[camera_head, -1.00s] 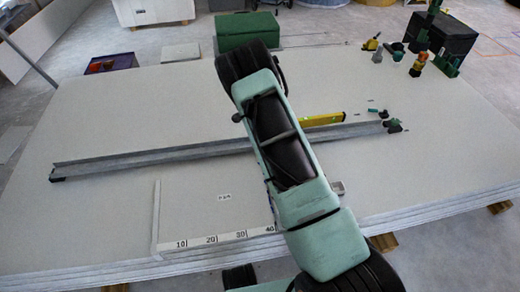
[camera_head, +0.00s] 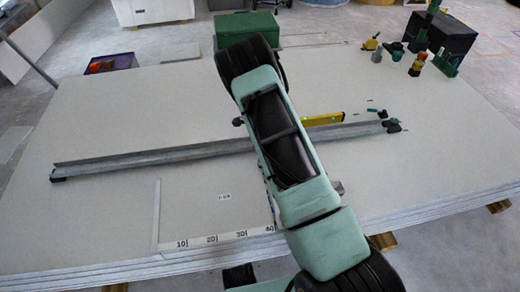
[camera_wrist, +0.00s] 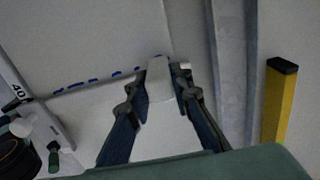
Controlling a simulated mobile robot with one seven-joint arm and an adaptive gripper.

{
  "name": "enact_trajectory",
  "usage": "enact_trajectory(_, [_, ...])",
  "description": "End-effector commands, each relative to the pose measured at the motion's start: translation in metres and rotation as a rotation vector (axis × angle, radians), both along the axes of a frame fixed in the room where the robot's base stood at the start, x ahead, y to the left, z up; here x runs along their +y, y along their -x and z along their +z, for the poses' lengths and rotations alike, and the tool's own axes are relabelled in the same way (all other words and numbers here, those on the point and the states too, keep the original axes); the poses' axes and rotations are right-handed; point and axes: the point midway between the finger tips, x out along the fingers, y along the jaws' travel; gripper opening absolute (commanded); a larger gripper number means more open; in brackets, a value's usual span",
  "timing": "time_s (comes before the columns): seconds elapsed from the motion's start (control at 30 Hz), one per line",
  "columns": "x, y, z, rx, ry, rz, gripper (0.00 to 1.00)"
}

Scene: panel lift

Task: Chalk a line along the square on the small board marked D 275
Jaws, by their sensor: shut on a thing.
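In the wrist view my gripper (camera_wrist: 165,72) is shut on a pale block (camera_wrist: 160,85), probably the chalk, above or against the pale board; I cannot tell whether it touches. A row of blue dashes (camera_wrist: 90,82) runs from near the 40 mark (camera_wrist: 18,92) to the block. In the head view, the square's upright arm (camera_head: 157,215) and its numbered strip (camera_head: 210,240) lie at the board's front edge. A small label (camera_head: 224,197) lies inside the square, too small to read surely. My arm hides the gripper and the strip's right end there.
A long grey rail (camera_head: 150,158) crosses the board behind the square. A yellow level (camera_head: 322,119) lies behind it and shows in the wrist view (camera_wrist: 279,105). A green box (camera_head: 247,30) and several tools (camera_head: 415,65) stand at the back.

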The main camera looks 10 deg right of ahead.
Motion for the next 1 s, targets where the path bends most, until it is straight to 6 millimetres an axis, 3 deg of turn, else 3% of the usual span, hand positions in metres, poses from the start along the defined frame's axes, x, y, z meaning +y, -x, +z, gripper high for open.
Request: enact_trajectory(1.0, [0.001,0.034,0.000,0.003,-0.002,0.000,0.00])
